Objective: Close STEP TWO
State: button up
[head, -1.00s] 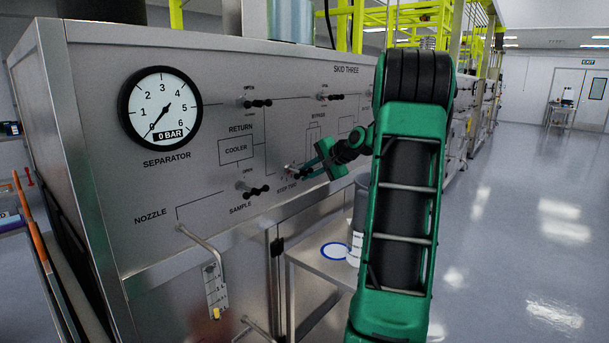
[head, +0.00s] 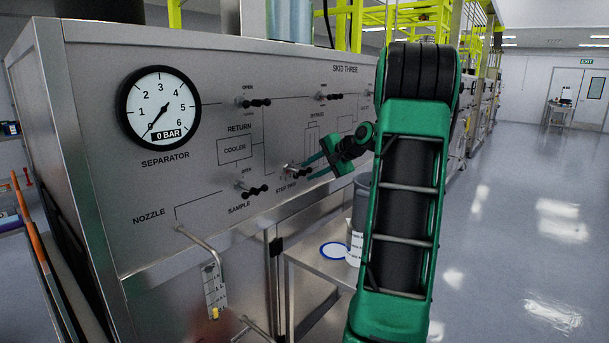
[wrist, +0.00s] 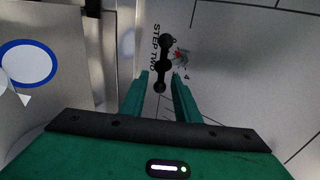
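The STEP TWO valve has a black knobbed handle (wrist: 163,66) on the steel panel, beside its printed label. In the head view this handle (head: 292,170) lies roughly level, pointing right, like the other handles. In the wrist view a small red pointer (wrist: 178,54) shows beside the hub, near printed numbers. My green gripper (head: 316,166) is just right of the handle, in front of the panel. In the wrist view the two fingers (wrist: 160,76) are apart, with the handle's near end seen between them and gaps on both sides. Whether they reach around it in depth is unclear.
SAMPLE (head: 252,190), RETURN (head: 252,102) and another handle (head: 330,96) sit nearby on the panel. The separator gauge (head: 160,105) reads about 0 bar. A nozzle pipe (head: 200,243) juts out lower left. A steel shelf (head: 310,262) is below; open floor lies right.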

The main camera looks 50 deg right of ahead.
jog(key=v, duration=0.8)
dwell(0.4)
jog(key=s+a+f+n+g, duration=0.3)
jog(key=a+f, duration=0.1)
jog(key=a, duration=0.6)
jog(key=s+a+f+n+g, duration=0.3)
jog(key=a+f, duration=0.2)
jog(key=a, duration=0.4)
jog(key=s+a+f+n+g, duration=0.2)
jog(key=s+a+f, duration=0.2)
jog(key=s, duration=0.7)
jog(key=s+a+f+n+g, duration=0.3)
jog(key=s+a+f, duration=0.1)
jog(key=s+a, duration=0.5)
jog(key=shift+s+a+f, duration=0.15)
jog(key=shift+s+f, duration=0.05)
jog(key=shift+s, duration=0.7)
